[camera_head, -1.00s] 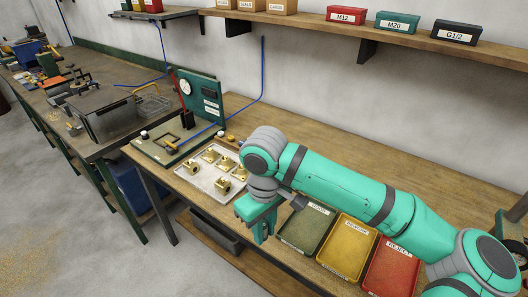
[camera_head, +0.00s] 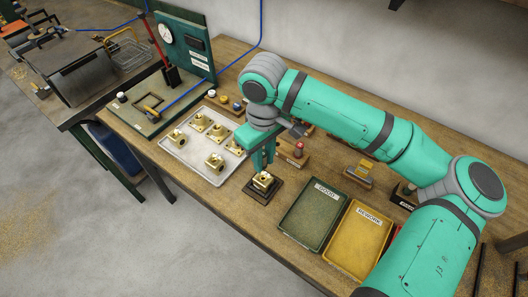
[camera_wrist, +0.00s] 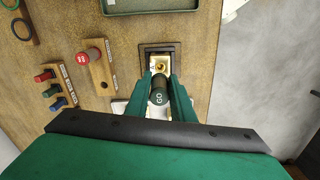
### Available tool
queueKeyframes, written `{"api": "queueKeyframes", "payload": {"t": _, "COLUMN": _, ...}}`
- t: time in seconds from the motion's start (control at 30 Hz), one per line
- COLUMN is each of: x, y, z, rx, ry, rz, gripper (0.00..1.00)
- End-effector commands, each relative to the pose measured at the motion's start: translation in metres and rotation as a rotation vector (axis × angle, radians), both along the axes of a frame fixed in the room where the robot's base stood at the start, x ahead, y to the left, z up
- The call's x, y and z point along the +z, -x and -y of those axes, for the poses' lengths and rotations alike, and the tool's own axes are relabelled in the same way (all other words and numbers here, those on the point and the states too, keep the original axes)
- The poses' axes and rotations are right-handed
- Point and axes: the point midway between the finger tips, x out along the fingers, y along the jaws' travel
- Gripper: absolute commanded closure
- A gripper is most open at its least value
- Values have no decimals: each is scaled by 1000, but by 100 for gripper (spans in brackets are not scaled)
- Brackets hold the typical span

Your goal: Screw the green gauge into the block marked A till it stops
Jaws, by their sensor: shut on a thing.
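The green gauge (camera_wrist: 158,98) is dark green with GO on its end, between my gripper's fingers in the wrist view. My gripper (camera_wrist: 160,93) is shut on it. A brass block (camera_wrist: 160,64) sits in a dark square holder (camera_wrist: 172,48) just beyond the gauge. The gauge's front end is hidden, so I cannot tell whether it is in the block's hole. In the head view my gripper (camera_head: 263,163) points down right above the brass block (camera_head: 263,181) in its holder (camera_head: 256,193). A letter on the block is too small to read surely.
A pale tray (camera_head: 177,151) with several brass blocks stands to the left. A green GOOD tray (camera_head: 302,232) and a yellow REWORK tray (camera_head: 345,260) lie to the right. Wooden stands with red-topped (camera_wrist: 92,53) and blue-topped (camera_wrist: 53,90) tools are close by.

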Motion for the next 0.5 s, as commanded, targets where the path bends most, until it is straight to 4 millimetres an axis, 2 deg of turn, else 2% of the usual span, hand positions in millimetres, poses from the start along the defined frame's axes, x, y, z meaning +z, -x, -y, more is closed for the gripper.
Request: {"api": "queueKeyframes", "payload": {"t": 0.5, "x": -37, "y": 0, "z": 0, "rx": 0, "ry": -1, "rz": -1, "gripper": 100}}
